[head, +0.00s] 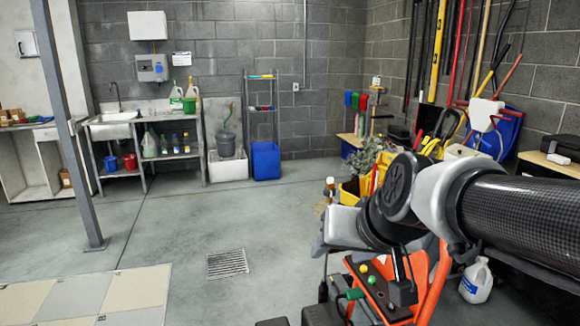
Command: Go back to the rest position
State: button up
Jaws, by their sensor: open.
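My arm reaches in from the right edge of the head view, with a dark checkered link, white joints and a round black cap. It bends down at the middle right. My gripper (363,292) appears to hang below the wrist, with dark thin fingers spread apart over a dark panel. I see nothing held between them. The wrist and the clutter below hide part of the gripper. No buffer pad can be made out clearly.
An orange frame (433,285) with a dark panel stands close below my arm. A white jug (476,281) is right of it. Yellow buckets (348,194) and a plant (370,160) stand behind. A grey post (73,130) rises at left. The central floor, with a drain (227,264), is clear.

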jog(key=s+d+f+g+h, duration=0.1)
jog(key=s+d+f, duration=0.1)
jog(key=s, duration=0.4)
jog(key=s+d+f+g+h, duration=0.1)
jog(key=s+d, duration=0.2)
jog(key=s, duration=0.4)
notch_tip(320, 180, up, 18)
jog(key=p, duration=1.8)
jog(key=shift+s+f, duration=0.15)
jog(key=shift+f, duration=0.1)
